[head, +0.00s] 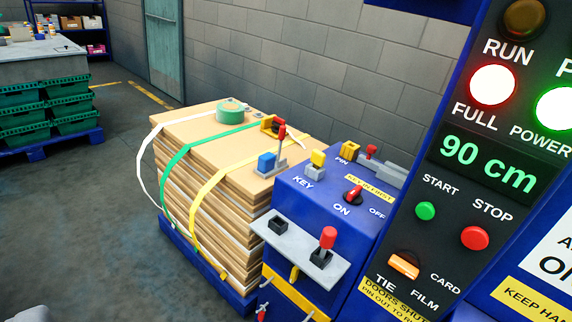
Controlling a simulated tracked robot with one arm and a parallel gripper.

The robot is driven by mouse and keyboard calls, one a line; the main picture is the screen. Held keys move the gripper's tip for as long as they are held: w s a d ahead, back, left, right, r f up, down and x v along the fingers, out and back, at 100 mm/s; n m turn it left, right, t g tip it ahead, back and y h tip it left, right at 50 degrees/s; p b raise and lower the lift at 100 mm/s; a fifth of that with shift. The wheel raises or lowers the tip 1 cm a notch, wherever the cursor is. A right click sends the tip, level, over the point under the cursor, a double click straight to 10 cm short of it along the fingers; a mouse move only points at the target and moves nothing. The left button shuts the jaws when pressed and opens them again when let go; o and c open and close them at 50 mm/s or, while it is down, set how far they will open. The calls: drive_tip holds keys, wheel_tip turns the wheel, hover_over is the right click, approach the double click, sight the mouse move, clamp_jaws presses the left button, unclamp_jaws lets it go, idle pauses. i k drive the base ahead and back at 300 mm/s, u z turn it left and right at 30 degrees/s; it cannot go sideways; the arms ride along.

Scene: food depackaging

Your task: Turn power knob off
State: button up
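A small red and black rotary knob (353,193) sits on the sloped top of a blue machine (310,195), with ON printed to its lower left and OFF to its lower right. It is too small to tell for sure which word it points at. The round lamp above the word POWER (557,108) on the black control panel (450,205) glows green-white. My gripper is not in view.
Strapped cardboard sheets (205,165) stand left of the machine. A red-topped lever (325,245), a yellow key switch (316,163) and a yellow pin block (349,151) surround the knob. The panel has START (425,211) and STOP (474,238) buttons. Floor (80,220) at left is clear.

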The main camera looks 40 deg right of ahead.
sight(353, 197)
drive_tip(key=z, duration=0.1)
drive_tip(key=i, duration=1.2)
drive_tip(key=z, duration=1)
drive_tip(key=i, duration=0.45)
drive_tip(key=z, duration=0.25)
drive_tip(key=k, duration=0.9)
drive_tip(key=z, duration=0.15)
drive_tip(key=i, duration=0.9)
drive_tip(key=u, duration=0.05)
